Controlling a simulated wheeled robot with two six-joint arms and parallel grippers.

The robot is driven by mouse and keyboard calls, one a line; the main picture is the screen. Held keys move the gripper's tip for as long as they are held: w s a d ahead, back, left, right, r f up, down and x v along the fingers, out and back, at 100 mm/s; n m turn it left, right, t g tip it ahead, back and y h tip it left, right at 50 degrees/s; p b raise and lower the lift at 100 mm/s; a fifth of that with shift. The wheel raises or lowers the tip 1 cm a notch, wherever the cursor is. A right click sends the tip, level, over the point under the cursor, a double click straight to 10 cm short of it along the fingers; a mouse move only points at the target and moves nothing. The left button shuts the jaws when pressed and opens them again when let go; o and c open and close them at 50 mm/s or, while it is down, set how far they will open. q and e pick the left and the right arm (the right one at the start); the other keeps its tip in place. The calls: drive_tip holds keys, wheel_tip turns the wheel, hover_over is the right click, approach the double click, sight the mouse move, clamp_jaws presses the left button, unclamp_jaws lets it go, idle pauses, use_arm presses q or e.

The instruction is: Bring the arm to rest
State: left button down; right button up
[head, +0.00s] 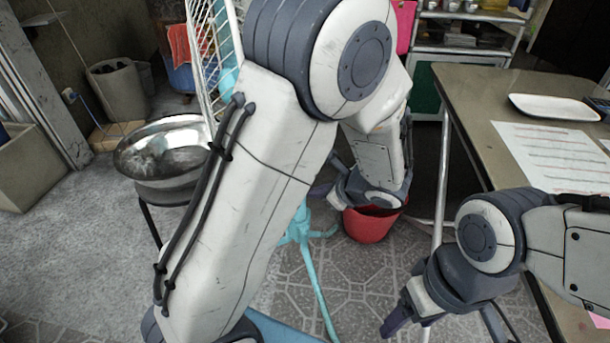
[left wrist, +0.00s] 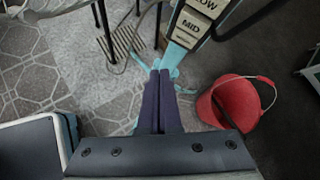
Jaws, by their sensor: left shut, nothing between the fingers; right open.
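My left arm crosses the middle of the head view, and its gripper (head: 322,190) is mostly hidden behind the forearm. In the left wrist view the two purple fingers (left wrist: 159,102) are pressed together with nothing between them. They are over the floor, beside the turquoise fan base and apart from the red bucket (left wrist: 234,102). My right gripper (head: 442,325) is low at the right of the head view, beside the table, with its fingers spread and empty.
The fan (head: 209,60) stands behind my left arm; its button panel (left wrist: 193,25) shows LOW and MID. The red bucket (head: 370,226) is on the floor below my left wrist. A steel bowl (head: 165,152) sits on a stand at left. The table (head: 480,90) is at right.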

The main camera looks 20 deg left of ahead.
use_arm(q)
drive_tip(key=shift+s+d, duration=0.65)
drive_tip(key=shift+s, duration=0.05)
drive_tip(key=shift+s, duration=0.1)
drive_tip(key=s+d+r+n+g+h, duration=0.1)
drive_tip(key=s+d+r+n+h, duration=0.2)
drive_tip(key=s, duration=0.4)
drive_tip(key=s+d+r+n+g+h, duration=0.1)
drive_tip(key=s+d+n+g+h, duration=0.15)
drive_tip(key=s+d+n, duration=0.4)
drive_tip(key=s+d+r+n+g+h, duration=0.1)
drive_tip(key=s+d+r+n+h, duration=0.25)
drive_tip(key=s, duration=0.55)
wheel_tip(320, 180, up, 35)
drive_tip(key=p, duration=3.6)
drive_tip(key=shift+w+a+m, duration=0.25)
drive_tip(key=shift+m, duration=0.05)
